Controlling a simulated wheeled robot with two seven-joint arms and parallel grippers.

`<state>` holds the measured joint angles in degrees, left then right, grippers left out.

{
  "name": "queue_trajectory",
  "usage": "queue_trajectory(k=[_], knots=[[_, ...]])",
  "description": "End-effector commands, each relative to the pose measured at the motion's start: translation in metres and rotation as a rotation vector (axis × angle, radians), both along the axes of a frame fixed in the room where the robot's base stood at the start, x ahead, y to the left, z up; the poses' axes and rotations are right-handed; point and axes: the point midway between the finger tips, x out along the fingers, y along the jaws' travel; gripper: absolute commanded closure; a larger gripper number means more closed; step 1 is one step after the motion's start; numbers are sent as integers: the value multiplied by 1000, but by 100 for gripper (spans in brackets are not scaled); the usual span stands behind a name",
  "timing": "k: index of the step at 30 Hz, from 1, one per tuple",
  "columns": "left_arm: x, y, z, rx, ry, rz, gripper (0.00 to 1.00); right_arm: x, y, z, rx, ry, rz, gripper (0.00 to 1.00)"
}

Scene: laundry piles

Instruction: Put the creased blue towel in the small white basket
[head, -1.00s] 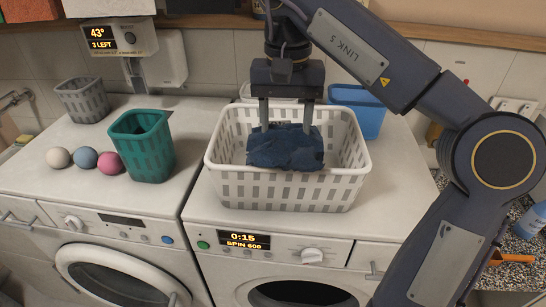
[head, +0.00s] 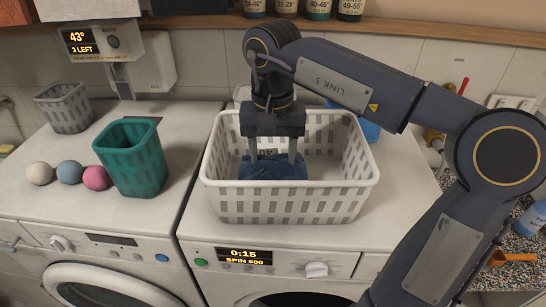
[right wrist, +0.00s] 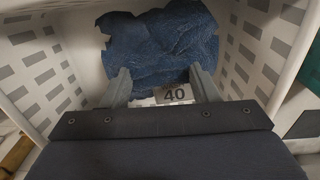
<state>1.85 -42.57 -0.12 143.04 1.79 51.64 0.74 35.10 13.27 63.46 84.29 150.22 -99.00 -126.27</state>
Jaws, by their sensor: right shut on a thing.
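The white basket (head: 290,203) stands on the right-hand washing machine. The creased blue towel (head: 272,168) is inside it, low behind the front wall, which hides its lower part. My right gripper (head: 272,157) reaches down into the basket from above, its fingers at the towel and shut on it. In the right wrist view the towel (right wrist: 160,45) lies crumpled beyond the fingertips, within the basket walls (right wrist: 258,45). A white tag reading 40 (right wrist: 174,94) shows between the fingers. My left gripper is not in view.
A teal basket (head: 135,160), several dryer balls (head: 70,172) and a grey basket (head: 65,108) stand on the left machine. A blue container (head: 371,131) is behind the white basket. A shelf with jars (head: 318,10) runs along the back wall.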

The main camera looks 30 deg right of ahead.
Motion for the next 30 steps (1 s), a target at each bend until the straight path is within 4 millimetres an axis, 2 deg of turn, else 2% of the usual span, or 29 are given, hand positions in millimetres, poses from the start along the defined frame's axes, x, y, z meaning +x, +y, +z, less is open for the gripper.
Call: queue_trajectory(k=[4, 26, 27, 30], knots=[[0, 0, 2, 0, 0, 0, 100, 0, 0, -13, 0, 0, -1, 85], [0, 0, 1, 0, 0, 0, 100, 0, 0, -26, 0, -1, 0, 85], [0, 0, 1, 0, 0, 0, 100, 0, 0, -26, 0, 0, 0, 44], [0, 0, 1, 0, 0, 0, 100, 0, 0, -26, 1, 0, 0, 31]])
